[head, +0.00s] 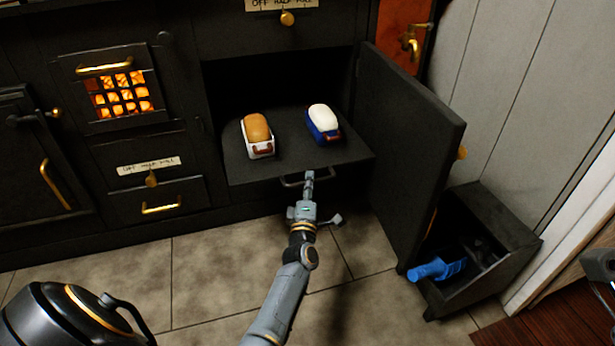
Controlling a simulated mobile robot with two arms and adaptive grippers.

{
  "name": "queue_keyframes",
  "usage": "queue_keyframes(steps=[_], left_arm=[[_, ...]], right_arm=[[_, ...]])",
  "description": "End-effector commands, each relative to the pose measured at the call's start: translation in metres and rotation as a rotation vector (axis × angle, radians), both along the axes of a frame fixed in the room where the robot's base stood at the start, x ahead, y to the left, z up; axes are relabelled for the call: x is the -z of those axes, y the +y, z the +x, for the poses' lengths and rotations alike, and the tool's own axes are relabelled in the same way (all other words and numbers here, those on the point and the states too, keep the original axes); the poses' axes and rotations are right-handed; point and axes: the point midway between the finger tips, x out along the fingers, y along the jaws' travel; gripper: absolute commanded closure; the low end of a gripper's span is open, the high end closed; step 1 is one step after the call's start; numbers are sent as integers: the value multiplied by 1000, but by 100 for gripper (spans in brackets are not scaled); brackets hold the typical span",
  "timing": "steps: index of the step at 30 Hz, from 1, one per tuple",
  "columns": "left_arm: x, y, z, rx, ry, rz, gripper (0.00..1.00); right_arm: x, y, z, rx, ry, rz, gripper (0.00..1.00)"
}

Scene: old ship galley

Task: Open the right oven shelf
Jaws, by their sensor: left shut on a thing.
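The right oven compartment of the black stove is open, its door (412,150) swung out to the right. Inside it a dark flat shelf (290,172) juts out a little past the oven front. A white loaf pan with a brown loaf (257,128) stands on the shelf at the left. A blue pan with a pale loaf (323,118) stands to its right. My left gripper (309,178) is shut on the shelf's handle (291,183) at the front edge. The fingertips are small here and partly hide the handle.
A glowing firebox grate (122,95) is at the left, above a drawer with a brass handle (161,208). A black bin with a blue scoop (440,268) stands right of the door. Tiled floor before the stove is mostly clear.

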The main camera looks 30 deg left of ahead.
Motion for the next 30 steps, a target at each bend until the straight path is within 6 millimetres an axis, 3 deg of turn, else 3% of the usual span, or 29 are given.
queue_keyframes(steps=[11, 12, 15, 25, 30], left_arm=[[1, -2, -1, 1, 1, 0, 100], [1, -2, -1, 1, 1, 0, 84], [1, -2, -1, 1, 1, 0, 64], [1, -2, -3, 1, 0, 0, 64], [6, -12, -22, 1, 3, -1, 64]], right_arm=[[1, 0, 0, -1, 2, -1, 64], [1, 0, 0, -1, 2, -1, 64], [1, 0, 0, -1, 2, -1, 64], [1, 0, 1, 0, 5, 0, 64], [1, 0, 1, 0, 4, 1, 64]])
